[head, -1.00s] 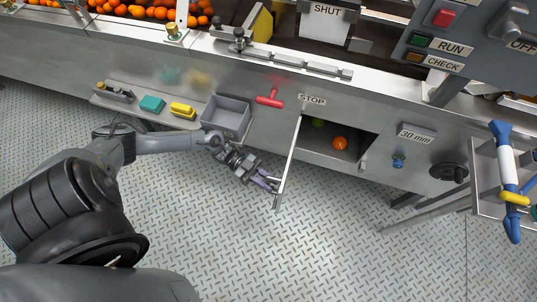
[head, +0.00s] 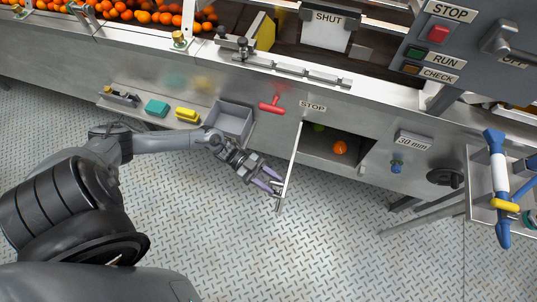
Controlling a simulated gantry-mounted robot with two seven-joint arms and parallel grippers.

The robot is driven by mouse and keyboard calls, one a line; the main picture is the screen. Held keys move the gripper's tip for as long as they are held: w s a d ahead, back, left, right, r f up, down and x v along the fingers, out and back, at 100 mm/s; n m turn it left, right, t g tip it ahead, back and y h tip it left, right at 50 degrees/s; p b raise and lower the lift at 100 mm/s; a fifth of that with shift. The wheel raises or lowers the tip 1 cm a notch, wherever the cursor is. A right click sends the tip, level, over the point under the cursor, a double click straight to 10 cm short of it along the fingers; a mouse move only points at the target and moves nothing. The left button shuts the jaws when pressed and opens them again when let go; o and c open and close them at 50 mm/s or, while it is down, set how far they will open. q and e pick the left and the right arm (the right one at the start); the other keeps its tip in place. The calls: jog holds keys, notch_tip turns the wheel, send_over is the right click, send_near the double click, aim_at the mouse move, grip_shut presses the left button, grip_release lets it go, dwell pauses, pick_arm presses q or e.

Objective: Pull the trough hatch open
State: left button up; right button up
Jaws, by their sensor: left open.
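The trough hatch (head: 291,165) stands swung out from the machine's front, seen nearly edge-on in the head view. The trough opening (head: 352,163) behind it is uncovered, with an orange fruit (head: 340,147) and a green fruit (head: 319,128) inside. My left gripper (head: 274,187) is open, on the left side of the hatch near its outer end. Its fingertips are at or very close to the hatch edge; I cannot tell whether they touch. My right gripper is not in view.
A red handle (head: 272,104) is on the front panel. A side stand at right carries a blue-and-white tool (head: 497,185). The floor (head: 330,240) below the hatch is clear.

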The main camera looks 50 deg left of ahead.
pick_arm(q)
jog(key=d+r, duration=0.1)
jog(key=d+r+p, duration=0.1)
jog(key=d, duration=0.1)
jog(key=d+r+p, duration=0.1)
jog(key=d+r, duration=0.1)
jog(key=shift+w+d, duration=0.2)
jog(key=shift+w, duration=0.15)
jog(key=d+r+p, duration=0.1)
jog(key=d+r, duration=0.1)
jog(key=d, duration=0.3)
jog(key=shift+d+r+p, duration=0.2)
jog(key=shift+d+p, duration=0.1)
jog(key=shift+d, duration=0.1)
